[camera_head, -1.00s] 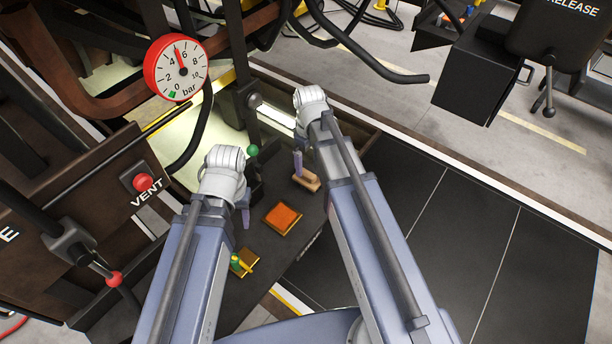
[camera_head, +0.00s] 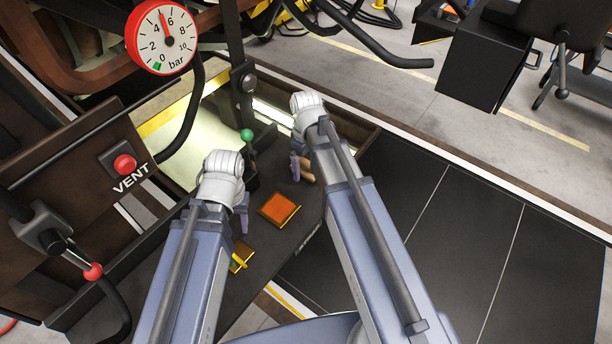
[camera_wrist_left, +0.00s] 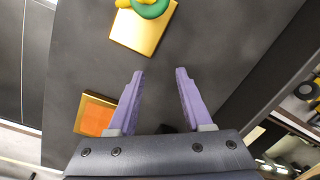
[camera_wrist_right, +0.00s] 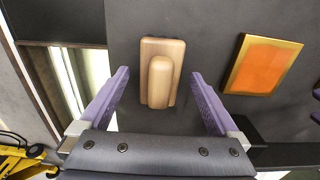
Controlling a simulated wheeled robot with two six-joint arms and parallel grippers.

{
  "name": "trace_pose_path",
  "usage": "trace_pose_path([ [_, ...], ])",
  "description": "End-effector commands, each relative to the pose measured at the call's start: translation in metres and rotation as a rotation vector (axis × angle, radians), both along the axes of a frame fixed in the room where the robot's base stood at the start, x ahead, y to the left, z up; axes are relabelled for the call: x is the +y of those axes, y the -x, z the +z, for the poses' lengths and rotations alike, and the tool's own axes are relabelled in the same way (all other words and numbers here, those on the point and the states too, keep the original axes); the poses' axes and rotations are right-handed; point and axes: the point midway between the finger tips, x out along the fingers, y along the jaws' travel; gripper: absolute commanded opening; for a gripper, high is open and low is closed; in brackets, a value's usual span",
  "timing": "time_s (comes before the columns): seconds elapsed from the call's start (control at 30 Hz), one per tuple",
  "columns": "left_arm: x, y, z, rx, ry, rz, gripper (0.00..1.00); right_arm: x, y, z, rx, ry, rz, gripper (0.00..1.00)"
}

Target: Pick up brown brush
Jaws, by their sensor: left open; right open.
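The brown brush (camera_wrist_right: 160,46) is a tan wooden block with a rounded handle. It lies on the dark tabletop between and beyond the spread fingers of my right gripper (camera_wrist_right: 160,74) in the right wrist view. In the head view the brush (camera_head: 307,173) is partly hidden behind my right gripper (camera_head: 297,168). My right gripper is open and empty, above the brush; contact cannot be told. My left gripper (camera_head: 242,208) is open and empty over the table's near part. In the left wrist view its fingers (camera_wrist_left: 160,74) frame only bare dark surface.
An orange gold-framed pad (camera_head: 279,209) lies between the grippers. A gold plate (camera_wrist_left: 140,32) with a green and yellow item lies near my left gripper. A green-knobbed lever (camera_head: 247,136) and a red gauge (camera_head: 161,37) stand beyond.

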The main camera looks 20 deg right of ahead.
Motion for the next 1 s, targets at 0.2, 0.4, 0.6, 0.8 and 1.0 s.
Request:
trace_pose_path([
  [0.2, 0.0000, 0.0000, -0.0043, 0.000, 0.000, -0.002, 0.50, -0.0003, 0.0000, -0.0043, 0.000, 0.000, 0.000, 0.97],
  [0.4, 0.0000, 0.0000, -0.0042, 0.000, 0.000, -0.002, 0.50, -0.0002, 0.0000, -0.0042, 0.000, 0.000, 0.000, 0.84],
  [0.6, 0.0000, 0.0000, -0.0042, 0.000, 0.000, -0.001, 0.50, -0.0004, 0.0000, -0.0042, 0.000, 0.000, 0.000, 0.61],
  [0.8, 0.0000, 0.0000, -0.0042, 0.000, 0.000, -0.001, 0.50, -0.0003, 0.0000, -0.0043, 0.000, 0.000, 0.000, 0.39],
  [1.0, 0.0000, 0.0000, -0.0042, 0.000, 0.000, -0.001, 0.50, -0.0003, -0.0001, -0.0043, 0.000, 0.000, 0.000, 0.17],
])
